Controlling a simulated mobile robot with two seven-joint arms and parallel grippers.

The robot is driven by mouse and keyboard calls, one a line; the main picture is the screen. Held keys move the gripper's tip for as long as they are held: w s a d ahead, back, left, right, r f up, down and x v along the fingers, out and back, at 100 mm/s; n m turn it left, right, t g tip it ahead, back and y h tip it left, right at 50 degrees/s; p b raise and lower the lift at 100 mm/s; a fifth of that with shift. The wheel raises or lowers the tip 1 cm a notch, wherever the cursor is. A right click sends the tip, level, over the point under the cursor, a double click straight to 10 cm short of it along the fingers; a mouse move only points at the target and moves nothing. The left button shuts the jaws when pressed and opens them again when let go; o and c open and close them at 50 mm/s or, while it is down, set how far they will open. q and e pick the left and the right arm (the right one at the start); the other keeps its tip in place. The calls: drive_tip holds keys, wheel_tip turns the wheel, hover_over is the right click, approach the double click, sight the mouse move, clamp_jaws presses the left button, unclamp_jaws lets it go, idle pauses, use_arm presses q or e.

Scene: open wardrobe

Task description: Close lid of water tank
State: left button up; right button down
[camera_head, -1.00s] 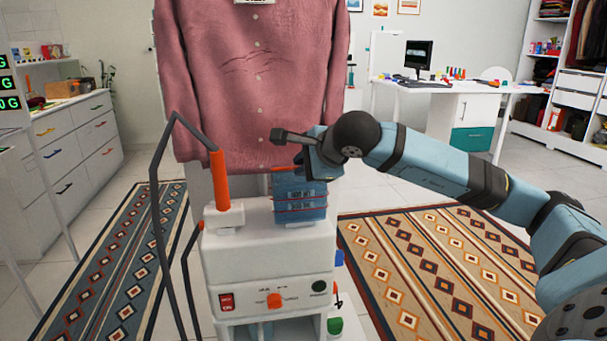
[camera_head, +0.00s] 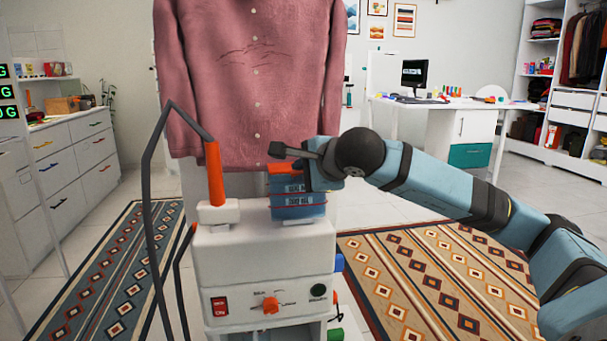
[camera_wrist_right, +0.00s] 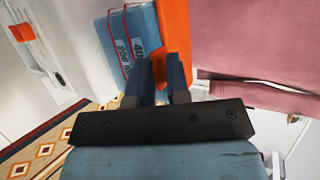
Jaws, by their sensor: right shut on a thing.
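The water tank (camera_head: 300,200) is a blue box with red lines and printed marks, upright on top of the white machine (camera_head: 265,248). Its orange lid (camera_head: 284,168) shows along the tank's top. The lid looks down on the tank, but my gripper hides part of it and I cannot tell if it is fully seated. My right gripper (camera_wrist_right: 160,62) is shut on the lid at its edge. In the wrist view one finger is over the orange lid (camera_wrist_right: 175,35) and the other beside the blue tank (camera_wrist_right: 135,40). My left gripper is not in view.
A pink shirt (camera_head: 255,85) hangs right behind the tank. An orange handle (camera_head: 214,175) with a dark bent tube stands left of the tank. The machine's front has a red switch (camera_head: 220,306) and an orange knob (camera_head: 270,305). A patterned rug (camera_head: 440,275) lies at right.

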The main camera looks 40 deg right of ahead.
drive_tip(key=shift+f, duration=0.1)
drive_tip(key=c, duration=1.3)
unclamp_jaws()
drive_tip(key=shift+w, duration=0.1)
drive_tip(key=shift+o, duration=0.2)
use_arm(q)
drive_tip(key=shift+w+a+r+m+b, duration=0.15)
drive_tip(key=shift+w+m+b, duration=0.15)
drive_tip(key=shift+b, duration=0.15)
use_arm(e)
drive_tip(key=v, duration=1.4)
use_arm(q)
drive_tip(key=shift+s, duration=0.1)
